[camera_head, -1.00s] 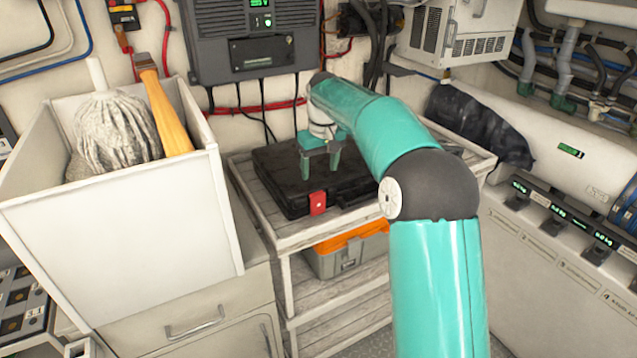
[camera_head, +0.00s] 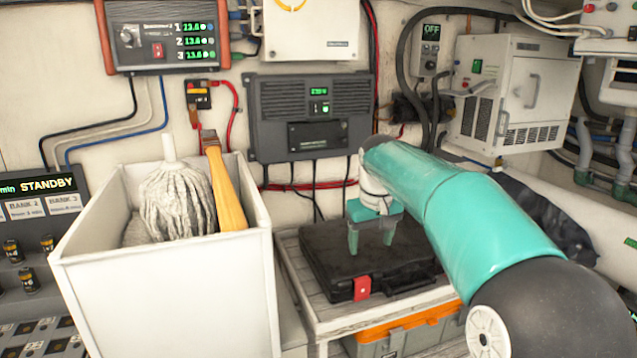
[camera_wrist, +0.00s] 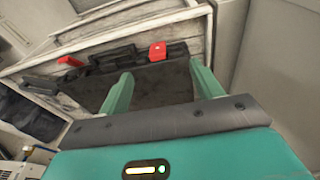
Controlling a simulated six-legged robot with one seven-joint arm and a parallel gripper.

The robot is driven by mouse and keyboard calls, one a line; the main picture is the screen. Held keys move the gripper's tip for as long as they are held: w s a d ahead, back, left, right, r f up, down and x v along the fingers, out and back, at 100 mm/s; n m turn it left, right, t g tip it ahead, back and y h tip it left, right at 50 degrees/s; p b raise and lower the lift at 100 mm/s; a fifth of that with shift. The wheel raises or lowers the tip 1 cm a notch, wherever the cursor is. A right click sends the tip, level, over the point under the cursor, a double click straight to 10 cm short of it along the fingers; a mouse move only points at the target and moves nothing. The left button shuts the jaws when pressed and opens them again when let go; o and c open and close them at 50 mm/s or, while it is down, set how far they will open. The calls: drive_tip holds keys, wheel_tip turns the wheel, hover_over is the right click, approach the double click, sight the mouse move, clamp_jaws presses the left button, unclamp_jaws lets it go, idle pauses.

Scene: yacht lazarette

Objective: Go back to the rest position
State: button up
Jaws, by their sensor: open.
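My gripper (camera_head: 371,240) is at the end of my teal arm, over a black case (camera_head: 335,262) with a red latch. Its two fingers point down and are apart, with nothing between them. In the wrist view my gripper (camera_wrist: 160,88) also shows spread fingers, with the black case (camera_wrist: 165,85) beyond them. I cannot tell whether the fingertips touch the case lid. The case lies flat and shut on a slatted wooden shelf (camera_head: 325,318).
A white bin (camera_head: 170,300) with a mop head and a wooden handle stands left of the shelf. A grey box with an orange lid (camera_head: 410,330) sits on the level below. A grey charger unit (camera_head: 313,115) and a white cabinet (camera_head: 515,90) hang on the wall behind.

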drive_tip(key=s+d+r+m+t, duration=0.1)
drive_tip(key=s+r+m+t, duration=0.1)
drive_tip(key=s, duration=1.6)
drive_tip(key=s+f, duration=0.4)
drive_tip(key=s, duration=0.3)
drive_tip(key=s+d+f+m+t, duration=0.1)
drive_tip(key=s+f, duration=0.3)
drive_tip(key=s, duration=0.3)
drive_tip(key=shift+s+d, duration=0.15)
drive_tip(key=shift+s, duration=0.1)
